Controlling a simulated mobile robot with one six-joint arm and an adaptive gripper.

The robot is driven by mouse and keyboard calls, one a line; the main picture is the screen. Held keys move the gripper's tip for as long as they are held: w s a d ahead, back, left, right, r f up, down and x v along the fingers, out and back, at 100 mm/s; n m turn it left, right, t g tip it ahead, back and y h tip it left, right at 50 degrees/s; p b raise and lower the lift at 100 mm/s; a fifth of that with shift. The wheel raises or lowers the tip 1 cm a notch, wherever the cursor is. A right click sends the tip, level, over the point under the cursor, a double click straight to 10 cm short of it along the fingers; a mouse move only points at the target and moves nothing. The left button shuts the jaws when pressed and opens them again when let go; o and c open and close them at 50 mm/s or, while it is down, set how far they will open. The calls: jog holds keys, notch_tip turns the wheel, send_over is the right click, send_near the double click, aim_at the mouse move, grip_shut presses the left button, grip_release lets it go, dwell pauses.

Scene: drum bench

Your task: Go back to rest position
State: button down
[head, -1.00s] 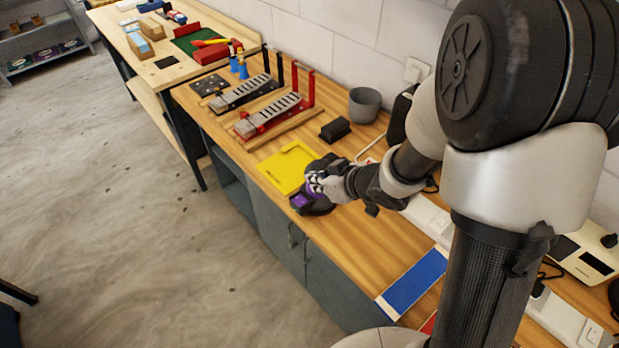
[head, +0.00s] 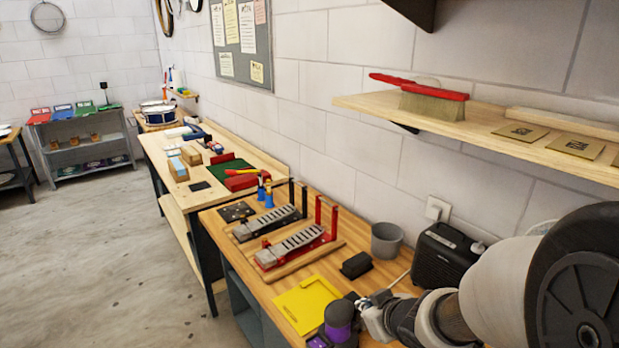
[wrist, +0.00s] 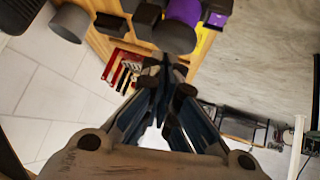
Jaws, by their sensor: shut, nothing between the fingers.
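My gripper (head: 366,302) is at the lower right of the head view, over the front bench. In the wrist view its dark fingers (wrist: 166,78) come together at the tips, with nothing between them. A black-and-purple device (head: 338,322) stands on the bench just left of my gripper in the head view. Its purple part also shows at the top of the wrist view (wrist: 185,10). Whether the gripper touches the device cannot be told. My arm reaches in from the lower right.
A yellow tray (head: 306,303), red pedal (head: 297,247), black block (head: 356,265), grey cup (head: 387,240) and black speaker (head: 443,258) are on the bench. A wall shelf (head: 480,127) holding a red-handled brush (head: 432,97) juts out above. Open floor (head: 110,250) lies left.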

jog(key=s+d+r+m+g+h+b, duration=0.1)
jog(key=s+d+r+m+h, duration=0.15)
jog(key=s, duration=0.25)
jog(key=s+d+r+m+h+b, duration=0.1)
jog(key=s+d+r+m+h, duration=0.1)
jog(key=s+d+r, duration=0.25)
jog(key=s+a+g+y+b, duration=0.1)
jog(key=s+a, duration=0.1)
jog(key=s, duration=0.6)
jog(key=s+a+m+g+y, duration=0.1)
jog(key=s+a+g, duration=0.1)
jog(key=s, duration=0.6)
jog(key=shift+s+a+b, duration=0.15)
jog(key=shift+a+b, duration=0.2)
jog(key=shift+a, duration=0.5)
jog(key=shift+f, duration=0.1)
